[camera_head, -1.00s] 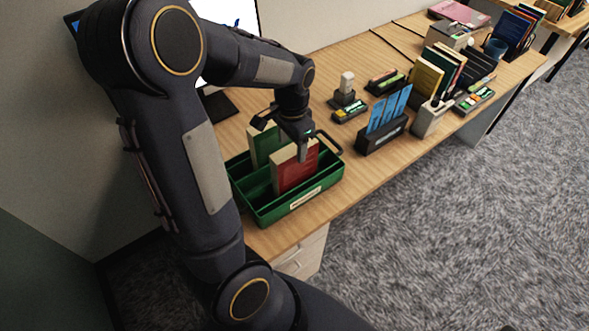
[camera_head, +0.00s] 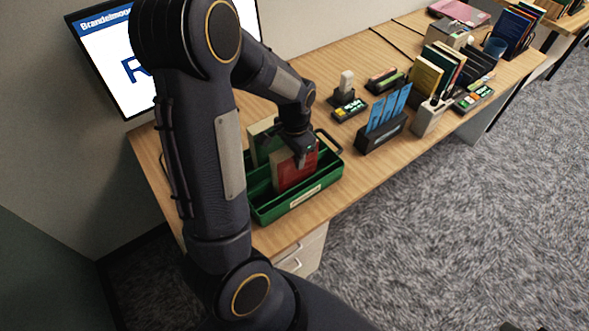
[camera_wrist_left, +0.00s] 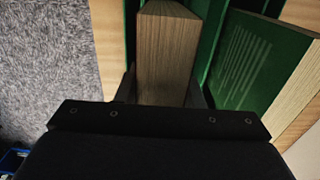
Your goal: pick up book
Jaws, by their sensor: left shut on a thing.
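A red book (camera_head: 291,176) stands upright in the front part of a green tray (camera_head: 268,214) on the desk. My left gripper (camera_head: 303,161) is shut on the red book from above, near its right end. In the left wrist view the pale page edge of the red book (camera_wrist_left: 165,50) sits between my two fingers (camera_wrist_left: 163,92). A green book (camera_head: 262,138) stands behind it in the tray, partly hidden by my arm; it also shows at the right of the left wrist view (camera_wrist_left: 240,65). My right gripper is not in view.
A black holder (camera_head: 381,133) with blue cards stands right of the tray. A monitor (camera_head: 110,60) is behind my arm.

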